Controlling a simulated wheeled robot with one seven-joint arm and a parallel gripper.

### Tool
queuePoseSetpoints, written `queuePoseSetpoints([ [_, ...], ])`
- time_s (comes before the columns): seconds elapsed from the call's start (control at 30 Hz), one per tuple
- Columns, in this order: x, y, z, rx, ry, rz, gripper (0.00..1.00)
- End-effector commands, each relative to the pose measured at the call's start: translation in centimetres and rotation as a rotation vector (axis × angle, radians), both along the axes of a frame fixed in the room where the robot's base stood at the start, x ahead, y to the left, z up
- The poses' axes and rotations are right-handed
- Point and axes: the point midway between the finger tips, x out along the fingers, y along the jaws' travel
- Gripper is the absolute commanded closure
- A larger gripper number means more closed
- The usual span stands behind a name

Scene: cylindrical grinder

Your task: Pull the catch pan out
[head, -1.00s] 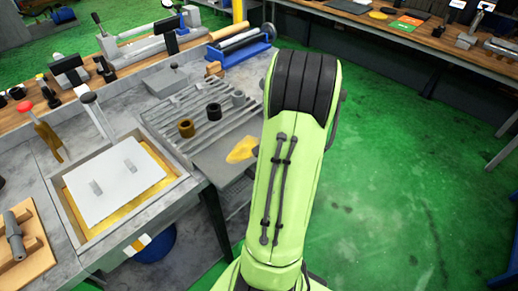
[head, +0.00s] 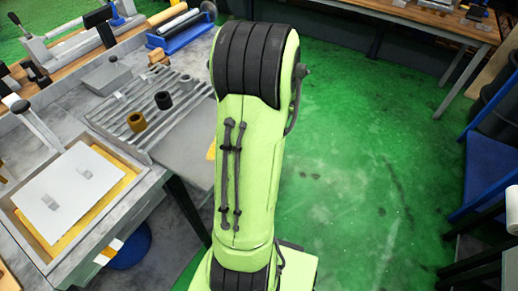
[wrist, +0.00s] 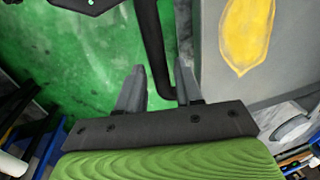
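In the wrist view my gripper (wrist: 159,85) is open, its two grey fingers apart. A bent dark bar (wrist: 153,45) reaches down between the fingers. I see no clear grip on it and cannot tell whether it touches a finger. Whether the bar is the catch pan's handle is unclear. A grey flat surface (wrist: 215,75) with a yellow patch (wrist: 246,35) lies right of the fingers. The grey panel (head: 190,142) beside the slatted rack in the head view may be the same surface. My arm hides my gripper in the head view. I cannot identify the catch pan surely.
The bench at left holds a slatted rack (head: 122,118) with small rings and a framed tray (head: 20,232) with a white plate (head: 68,190). A blue stand (head: 182,30) is behind. Open green floor (head: 350,170) lies right. Dark blue shelving (head: 490,165) stands at the right edge.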

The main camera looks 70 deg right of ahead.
Motion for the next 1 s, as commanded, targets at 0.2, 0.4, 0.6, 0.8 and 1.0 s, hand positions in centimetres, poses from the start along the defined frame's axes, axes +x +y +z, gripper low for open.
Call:
queuePoseSetpoints([
  [0.2,0.0,0.0,-0.1,0.001,0.001,0.0,0.54],
  [0.4,-0.1,0.0,0.8,0.0,0.0,0.0,0.54],
  [0.6,-1.1,0.2,5.9,-0.005,0.0,-0.001,0.54],
  [0.8,-2.1,0.4,11.5,-0.004,0.0,0.0,0.54],
  [1.0,-2.8,0.6,14.9,-0.001,0.0,0.0,0.54],
])
